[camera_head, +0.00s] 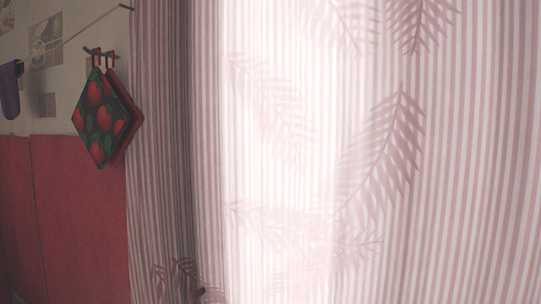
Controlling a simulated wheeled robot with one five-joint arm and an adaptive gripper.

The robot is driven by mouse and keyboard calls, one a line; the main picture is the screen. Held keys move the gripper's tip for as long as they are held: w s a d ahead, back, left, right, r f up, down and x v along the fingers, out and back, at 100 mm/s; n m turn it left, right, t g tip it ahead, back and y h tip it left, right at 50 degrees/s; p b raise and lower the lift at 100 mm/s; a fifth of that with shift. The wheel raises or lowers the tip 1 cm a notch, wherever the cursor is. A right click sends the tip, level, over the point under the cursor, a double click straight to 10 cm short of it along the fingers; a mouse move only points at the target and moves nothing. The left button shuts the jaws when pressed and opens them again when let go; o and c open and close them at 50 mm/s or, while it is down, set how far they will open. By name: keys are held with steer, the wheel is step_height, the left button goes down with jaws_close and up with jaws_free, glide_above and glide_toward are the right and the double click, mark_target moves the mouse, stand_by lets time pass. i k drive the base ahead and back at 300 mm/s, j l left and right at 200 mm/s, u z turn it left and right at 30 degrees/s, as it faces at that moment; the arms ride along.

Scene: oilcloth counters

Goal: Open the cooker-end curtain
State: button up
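A pale curtain (470,200) with thin pink vertical stripes and dark pinkish fern leaves fills most of the head view, from left of centre to the right edge. It hangs across, and strong light shines through its middle. A darker, shaded strip of striped cloth (160,130) hangs at its left side, next to the wall. I cannot tell whether this is the same curtain or another. The curtain's top and bottom edges are out of view. A small dark shape (200,293) shows at the bottom edge, too little to identify. I do not see my gripper clearly anywhere.
Two red and green pot holders (105,118) with a fruit print hang from a hook on the left wall. A purple thing (9,92) hangs farther left. A cord (75,38) runs along the tiled wall above a red lower panel (80,220).

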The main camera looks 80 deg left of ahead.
mark_target(342, 151)
steer(key=u, duration=2.5)
